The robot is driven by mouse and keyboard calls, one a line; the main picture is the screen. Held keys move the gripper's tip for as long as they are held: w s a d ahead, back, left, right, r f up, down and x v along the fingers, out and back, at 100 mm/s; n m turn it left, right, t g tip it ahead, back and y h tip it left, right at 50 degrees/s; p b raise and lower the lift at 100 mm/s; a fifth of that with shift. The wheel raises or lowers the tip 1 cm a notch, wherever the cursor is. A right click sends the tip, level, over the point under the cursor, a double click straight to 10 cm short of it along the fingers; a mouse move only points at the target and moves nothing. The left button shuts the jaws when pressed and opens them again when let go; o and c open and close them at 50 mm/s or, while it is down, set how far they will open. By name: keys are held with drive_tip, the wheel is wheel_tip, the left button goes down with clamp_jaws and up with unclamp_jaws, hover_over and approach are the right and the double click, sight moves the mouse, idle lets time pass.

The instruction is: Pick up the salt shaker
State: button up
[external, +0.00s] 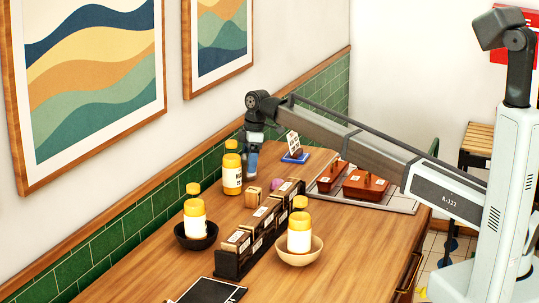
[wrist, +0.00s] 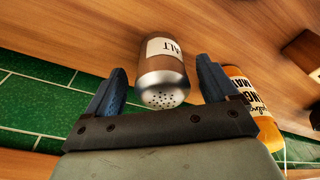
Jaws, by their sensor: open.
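The salt shaker (wrist: 163,72) has a silver perforated lid, a brown body and a white label reading "ALT" in part. In the wrist view it is between the two blue fingers of my gripper (wrist: 161,66), with visible gaps on both sides. The fingers are open and do not appear to grip it. In the external view my gripper (external: 251,160) points down at the far wall side of the table, behind a yellow bottle. I cannot make out the salt shaker in that view.
A yellow-capped bottle (external: 232,172) stands close to my gripper; an orange labelled bottle (wrist: 252,105) is beside the right finger. Green tiles (external: 130,222) line the wall. A dark divider box (external: 236,262), bowls with bottles, a blue stand (external: 295,157) and a tray (external: 400,204) occupy the table.

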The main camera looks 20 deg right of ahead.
drive_tip(key=f, duration=0.3)
drive_tip(key=shift+a+f, duration=0.15)
drive_tip(key=shift+a, duration=0.15)
drive_tip(key=c, duration=1.2)
drive_tip(key=shift+o, duration=0.2)
